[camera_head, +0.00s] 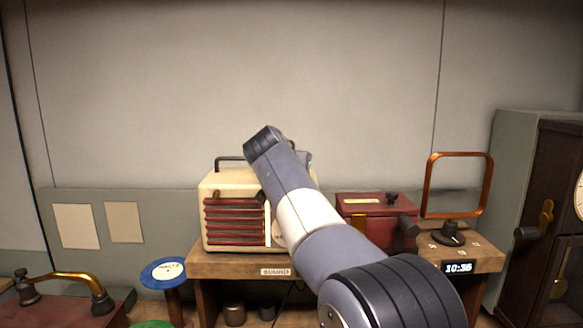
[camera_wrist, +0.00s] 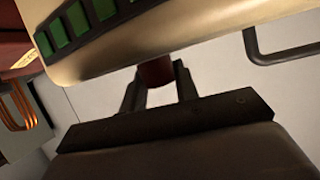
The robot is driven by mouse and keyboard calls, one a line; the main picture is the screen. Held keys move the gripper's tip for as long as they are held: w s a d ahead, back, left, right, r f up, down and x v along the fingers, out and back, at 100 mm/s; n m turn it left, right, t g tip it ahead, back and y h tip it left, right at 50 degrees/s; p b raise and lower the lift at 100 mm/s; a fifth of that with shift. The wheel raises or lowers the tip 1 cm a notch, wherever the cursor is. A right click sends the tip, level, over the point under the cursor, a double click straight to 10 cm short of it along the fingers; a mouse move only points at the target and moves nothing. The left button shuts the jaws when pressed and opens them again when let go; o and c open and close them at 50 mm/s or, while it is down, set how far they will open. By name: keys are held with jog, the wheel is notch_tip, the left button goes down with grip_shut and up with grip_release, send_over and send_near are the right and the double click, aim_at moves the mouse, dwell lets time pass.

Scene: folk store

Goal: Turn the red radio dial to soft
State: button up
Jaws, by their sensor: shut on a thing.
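The cream radio (camera_head: 233,183) with red slats stands on a wooden bench; my arm hides its right part in the head view. In the wrist view its cream body (camera_wrist: 180,40) fills the top, with a row of green keys (camera_wrist: 78,22). The red dial (camera_wrist: 155,72) juts from the radio's edge between my fingers. My gripper (camera_wrist: 158,83) is shut on the dial. The gripper and dial are hidden behind my arm in the head view. No dial markings show, so its setting cannot be read.
A dark red box (camera_head: 372,206) and a copper loop frame (camera_head: 427,188) stand to the right on the bench (camera_head: 215,265). A clock display (camera_head: 458,267) sits on the bench front. A blue disc (camera_head: 160,283) is at the lower left.

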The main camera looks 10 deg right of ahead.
jog(key=o, duration=1)
jog(key=shift+s+a, duration=0.1)
jog(key=b+v, duration=0.2)
jog(key=v, duration=0.8)
jog(key=shift+s+r, duration=0.2)
jog(key=shift+s, duration=0.05)
jog(key=p+x, duration=0.2)
jog(key=x, duration=0.9)
jog(key=shift+a, duration=0.1)
jog(key=shift+y, duration=0.3)
